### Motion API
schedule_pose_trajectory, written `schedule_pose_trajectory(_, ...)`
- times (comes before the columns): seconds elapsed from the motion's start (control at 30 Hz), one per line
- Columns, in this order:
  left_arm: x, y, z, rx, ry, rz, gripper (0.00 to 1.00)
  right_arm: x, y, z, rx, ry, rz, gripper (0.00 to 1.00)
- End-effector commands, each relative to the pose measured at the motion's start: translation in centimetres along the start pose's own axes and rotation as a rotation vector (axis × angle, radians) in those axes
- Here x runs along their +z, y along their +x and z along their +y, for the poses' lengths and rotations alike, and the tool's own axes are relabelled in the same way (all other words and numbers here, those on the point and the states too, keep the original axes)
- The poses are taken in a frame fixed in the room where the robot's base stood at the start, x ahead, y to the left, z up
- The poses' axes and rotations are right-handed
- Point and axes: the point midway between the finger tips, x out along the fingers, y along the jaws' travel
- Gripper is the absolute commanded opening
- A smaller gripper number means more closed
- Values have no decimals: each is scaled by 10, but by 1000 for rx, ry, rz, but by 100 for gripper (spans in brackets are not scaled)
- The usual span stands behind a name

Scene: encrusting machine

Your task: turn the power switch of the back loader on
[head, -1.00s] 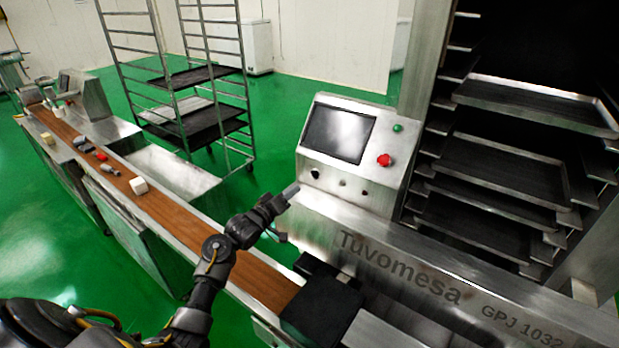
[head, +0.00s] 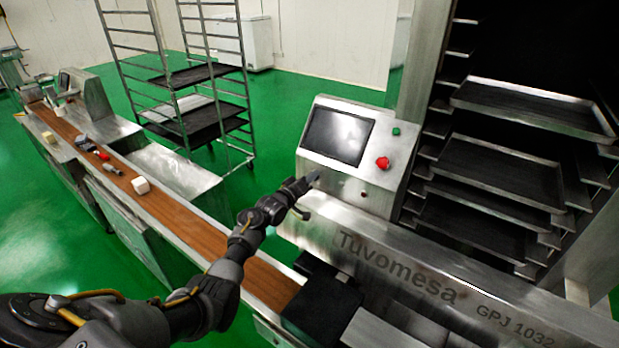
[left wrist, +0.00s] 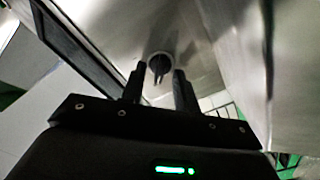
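The back loader (head: 390,245) is the steel machine marked Tuvomesa, with a slanted control panel (head: 379,142). The power switch (left wrist: 159,65) shows in the left wrist view as a dark rotary knob in a pale round collar. In the head view it is hidden behind my left gripper. My left gripper (head: 309,180) is at the lower left of the panel. In the left wrist view its two fingers (left wrist: 159,86) are apart, with the knob showing just beyond and between their tips. I cannot tell whether they touch it. My right gripper is not in view.
The panel carries a dark screen (head: 338,135), a red button (head: 382,163) and a green button (head: 396,132). Trays (head: 535,107) fill the rack at right. A conveyor (head: 185,228) runs along the left. A wheeled rack (head: 190,100) stands behind on open green floor.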

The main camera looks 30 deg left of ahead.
Motion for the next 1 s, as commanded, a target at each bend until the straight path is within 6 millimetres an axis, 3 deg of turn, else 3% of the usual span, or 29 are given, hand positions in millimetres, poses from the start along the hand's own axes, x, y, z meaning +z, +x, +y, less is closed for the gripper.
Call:
schedule_pose_trajectory(0.33, 0, 3, 0, 0, 0, 0, 31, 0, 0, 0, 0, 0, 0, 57)
schedule_pose_trajectory(0.57, 0, 3, 0, 0, 0, 0, 1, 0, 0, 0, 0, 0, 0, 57)
schedule_pose_trajectory(1.0, 1, 2, -1, 0, 50, -1, 0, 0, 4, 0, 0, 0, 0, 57)
